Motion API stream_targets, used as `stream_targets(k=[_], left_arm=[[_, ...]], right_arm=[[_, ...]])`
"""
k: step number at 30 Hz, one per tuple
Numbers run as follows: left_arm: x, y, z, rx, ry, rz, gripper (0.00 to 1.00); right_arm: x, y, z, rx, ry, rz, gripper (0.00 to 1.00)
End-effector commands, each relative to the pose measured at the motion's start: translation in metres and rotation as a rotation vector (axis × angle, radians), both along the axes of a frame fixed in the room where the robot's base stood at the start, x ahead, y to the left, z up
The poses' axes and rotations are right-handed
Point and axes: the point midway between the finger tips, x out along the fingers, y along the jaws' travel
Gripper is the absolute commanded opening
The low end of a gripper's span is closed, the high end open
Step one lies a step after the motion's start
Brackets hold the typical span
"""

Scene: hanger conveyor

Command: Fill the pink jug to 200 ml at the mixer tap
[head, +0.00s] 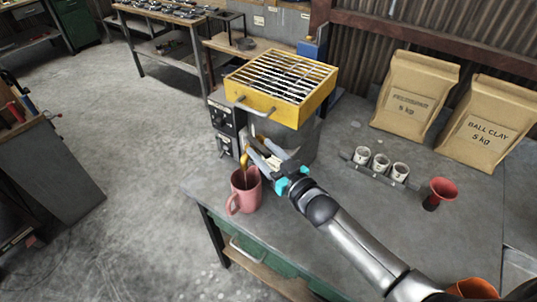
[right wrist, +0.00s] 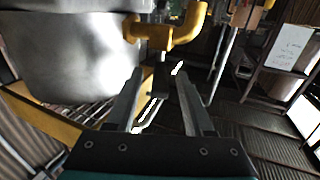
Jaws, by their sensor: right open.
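The pink jug (head: 246,194) stands upright near the table's left edge, under the mixer's yellow tap (head: 244,158). A brown stream runs from the tap into the jug. The level and any marks in the jug cannot be read. The mixer has a yellow grated top (head: 277,85) over a metal tank, which also shows in the right wrist view (right wrist: 75,60). My right gripper (head: 260,153) is open just beside the tap, above and right of the jug. In the right wrist view its fingers point at the tap (right wrist: 165,35). My left gripper is out of view.
Two paper sacks (head: 414,92) labelled feldspar and ball clay stand at the back right. Several small white cups sit in a rack (head: 376,172). A red funnel-like cup (head: 441,190) stands right of them.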

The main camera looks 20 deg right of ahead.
Motion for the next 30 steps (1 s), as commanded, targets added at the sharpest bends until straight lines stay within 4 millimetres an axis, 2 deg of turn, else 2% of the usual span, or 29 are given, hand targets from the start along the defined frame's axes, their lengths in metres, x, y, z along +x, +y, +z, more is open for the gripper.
stream_targets(k=[8,24,30], left_arm=[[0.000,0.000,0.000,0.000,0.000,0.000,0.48],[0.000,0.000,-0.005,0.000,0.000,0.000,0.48],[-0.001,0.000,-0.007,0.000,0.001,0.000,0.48]], right_arm=[[-0.024,-0.008,-0.001,-0.001,0.002,0.000,0.53],[-0.109,-0.038,-0.002,0.000,0.004,0.000,0.53],[-0.132,-0.046,-0.001,-0.001,0.003,0.000,0.53]])
